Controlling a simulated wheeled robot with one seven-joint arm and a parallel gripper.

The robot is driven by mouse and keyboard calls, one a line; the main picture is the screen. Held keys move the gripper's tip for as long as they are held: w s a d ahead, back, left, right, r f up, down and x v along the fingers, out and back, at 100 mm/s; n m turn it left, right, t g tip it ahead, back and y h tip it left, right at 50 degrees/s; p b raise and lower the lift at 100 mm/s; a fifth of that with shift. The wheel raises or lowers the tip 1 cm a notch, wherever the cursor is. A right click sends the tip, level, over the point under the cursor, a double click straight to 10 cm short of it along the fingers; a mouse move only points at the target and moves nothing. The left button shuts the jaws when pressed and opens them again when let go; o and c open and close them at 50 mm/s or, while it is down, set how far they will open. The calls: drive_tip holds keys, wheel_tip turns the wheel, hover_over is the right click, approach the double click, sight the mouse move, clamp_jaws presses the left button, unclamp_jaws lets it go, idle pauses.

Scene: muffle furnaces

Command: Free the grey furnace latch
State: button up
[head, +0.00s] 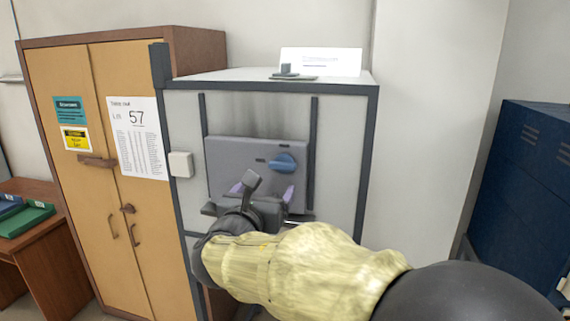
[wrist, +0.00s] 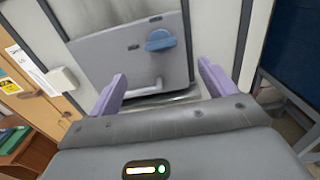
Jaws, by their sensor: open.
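The grey furnace (head: 340,135) stands in a pale cabinet with a dark frame. Its grey door panel (head: 232,158) is down between two dark vertical rails. A blue latch knob (head: 283,163) sits on the panel's upper right, pointing sideways. The knob also shows in the wrist view (wrist: 160,40), with a light grey bar handle (wrist: 145,88) low on the panel. My gripper (head: 263,190) is in front of the panel's lower part, below the knob. Its lilac fingers are spread apart and hold nothing. In the head view my gripper hides part of the panel's lower edge.
A white switch box (head: 181,164) is on the furnace cabinet's left edge. A wooden cupboard (head: 85,235) with a paper list stands at left, and blue lockers (head: 530,190) at right. A white card (head: 320,62) and a small grey piece (head: 290,73) are on top of the furnace.

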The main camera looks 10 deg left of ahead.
sight(281, 166)
drive_tip(key=w+p, duration=0.2)
drive_tip(key=w, duration=0.3)
drive_tip(key=w+p, duration=0.3)
drive_tip(key=w, duration=0.3)
drive_tip(key=shift+w+d+r, duration=0.1)
drive_tip(key=shift+w+d, duration=0.1)
drive_tip(key=shift+w, duration=0.45)
drive_tip(key=shift+c, duration=0.4)
drive_tip(key=c, duration=0.9)
